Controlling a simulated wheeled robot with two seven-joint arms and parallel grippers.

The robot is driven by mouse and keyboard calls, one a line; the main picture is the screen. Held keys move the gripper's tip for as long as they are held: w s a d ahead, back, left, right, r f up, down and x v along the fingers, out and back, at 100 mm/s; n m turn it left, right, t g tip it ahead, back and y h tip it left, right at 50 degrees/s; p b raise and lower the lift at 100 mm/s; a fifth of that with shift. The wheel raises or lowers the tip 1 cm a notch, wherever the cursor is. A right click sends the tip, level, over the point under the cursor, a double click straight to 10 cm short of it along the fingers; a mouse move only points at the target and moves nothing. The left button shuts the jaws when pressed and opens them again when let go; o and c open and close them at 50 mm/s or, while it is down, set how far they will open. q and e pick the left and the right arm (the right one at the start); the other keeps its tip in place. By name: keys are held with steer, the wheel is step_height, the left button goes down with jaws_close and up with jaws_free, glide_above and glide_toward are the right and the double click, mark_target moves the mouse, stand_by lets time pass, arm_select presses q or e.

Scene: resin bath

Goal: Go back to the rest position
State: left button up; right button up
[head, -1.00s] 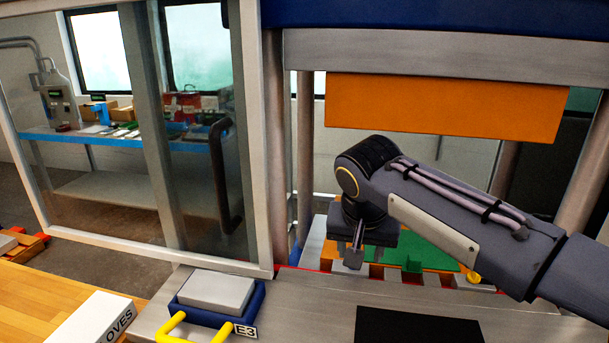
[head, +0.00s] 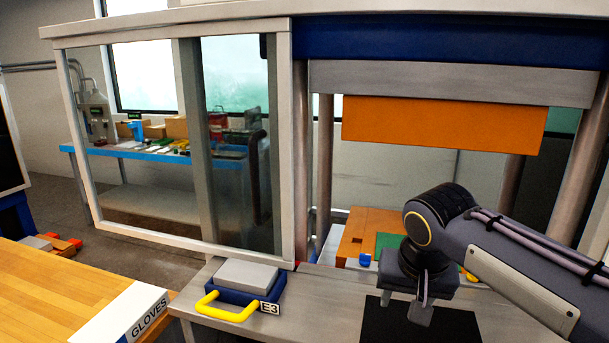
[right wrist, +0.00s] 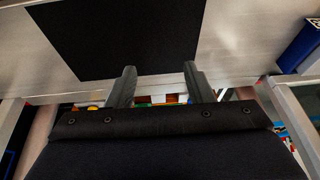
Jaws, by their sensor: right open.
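My right gripper (head: 416,299) hangs over the grey bench in front of the press, above a black mat (head: 378,322). In the right wrist view the gripper (right wrist: 160,84) has its two fingers apart with nothing between them, and the black mat (right wrist: 120,36) lies beyond the fingertips. My left gripper is in neither view.
An orange press plate (head: 440,125) hangs above an orange block (head: 372,228) and a green surface. A blue tray with yellow handle (head: 228,312), marked E3, sits on the bench's left. A glove box (head: 130,314) lies on the wooden table. A framed clear panel stands at left.

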steer(key=s+d+f+y, duration=0.2)
steer(key=s+f, duration=0.4)
steer(key=s, duration=0.4)
steer(key=s+d+f+n+t+y, duration=0.1)
steer(key=s+f+y, duration=0.1)
steer(key=s+f, duration=0.4)
steer(key=s, duration=0.5)
steer(key=shift+d+f+t, duration=0.3)
steer(key=shift+d+f, duration=0.1)
stand_by(0.4)
